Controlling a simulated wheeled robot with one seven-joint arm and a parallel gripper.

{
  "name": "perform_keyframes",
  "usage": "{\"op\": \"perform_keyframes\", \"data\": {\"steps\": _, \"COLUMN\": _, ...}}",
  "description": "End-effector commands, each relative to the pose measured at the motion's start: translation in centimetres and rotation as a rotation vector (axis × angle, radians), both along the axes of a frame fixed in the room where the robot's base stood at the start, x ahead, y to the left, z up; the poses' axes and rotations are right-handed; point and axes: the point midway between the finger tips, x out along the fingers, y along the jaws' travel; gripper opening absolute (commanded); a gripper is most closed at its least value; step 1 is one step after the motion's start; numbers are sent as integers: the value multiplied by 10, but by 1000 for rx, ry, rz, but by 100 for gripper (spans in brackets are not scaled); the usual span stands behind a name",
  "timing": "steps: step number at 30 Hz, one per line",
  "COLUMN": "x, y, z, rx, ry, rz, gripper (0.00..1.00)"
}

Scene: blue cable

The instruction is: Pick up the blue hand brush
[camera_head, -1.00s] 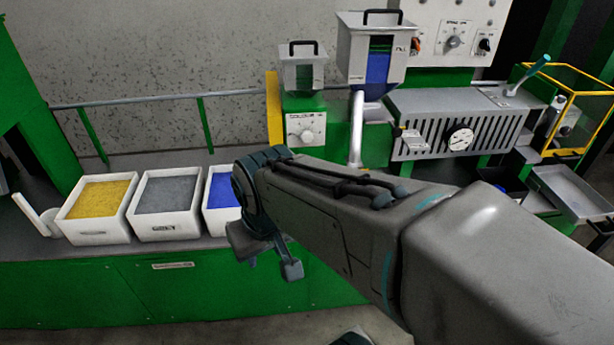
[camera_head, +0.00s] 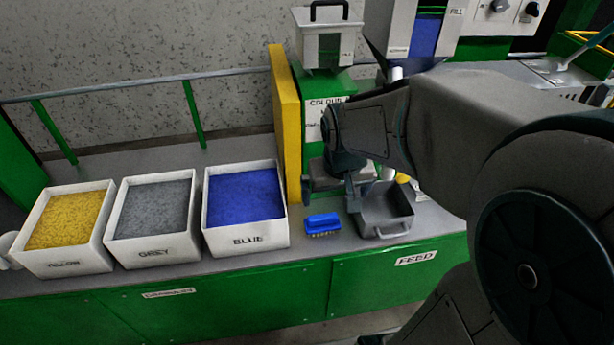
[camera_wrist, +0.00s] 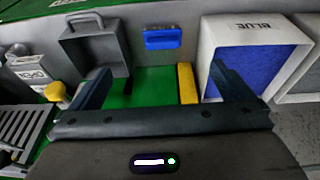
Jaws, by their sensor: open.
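The blue hand brush (camera_head: 322,224) lies on the grey bench top between the blue-granule bin and a grey metal pan, its bristles facing the front edge. In the wrist view the brush (camera_wrist: 162,38) is at the top middle, beyond the fingertips. My gripper (camera_head: 330,195) is above and behind the brush, near the yellow panel. In the wrist view my gripper (camera_wrist: 158,80) shows its two fingers spread wide with nothing between them. The brush is apart from both fingers.
The bin labelled BLUE (camera_head: 245,205) stands left of the brush; grey (camera_head: 155,218) and yellow (camera_head: 68,228) bins stand farther left. The grey pan (camera_head: 385,210) is close on the right. The yellow panel (camera_head: 286,125) rises behind. Bare bench lies in front.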

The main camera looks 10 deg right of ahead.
Motion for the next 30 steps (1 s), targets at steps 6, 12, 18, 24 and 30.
{"op": "perform_keyframes", "data": {"steps": 6, "x": 54, "y": -2, "z": -84, "rx": 16, "ry": -3, "rz": 0, "gripper": 100}}
{"op": "perform_keyframes", "data": {"steps": 12, "x": 74, "y": 0, "z": -109, "rx": 29, "ry": -11, "rz": 7, "gripper": 100}}
{"op": "perform_keyframes", "data": {"steps": 18, "x": 82, "y": 2, "z": -141, "rx": 31, "ry": -7, "rz": 11, "gripper": 100}}
{"op": "perform_keyframes", "data": {"steps": 24, "x": 92, "y": 2, "z": -176, "rx": 31, "ry": -9, "rz": 11, "gripper": 100}}
{"op": "perform_keyframes", "data": {"steps": 30, "x": 97, "y": 2, "z": -190, "rx": 30, "ry": -11, "rz": 10, "gripper": 100}}
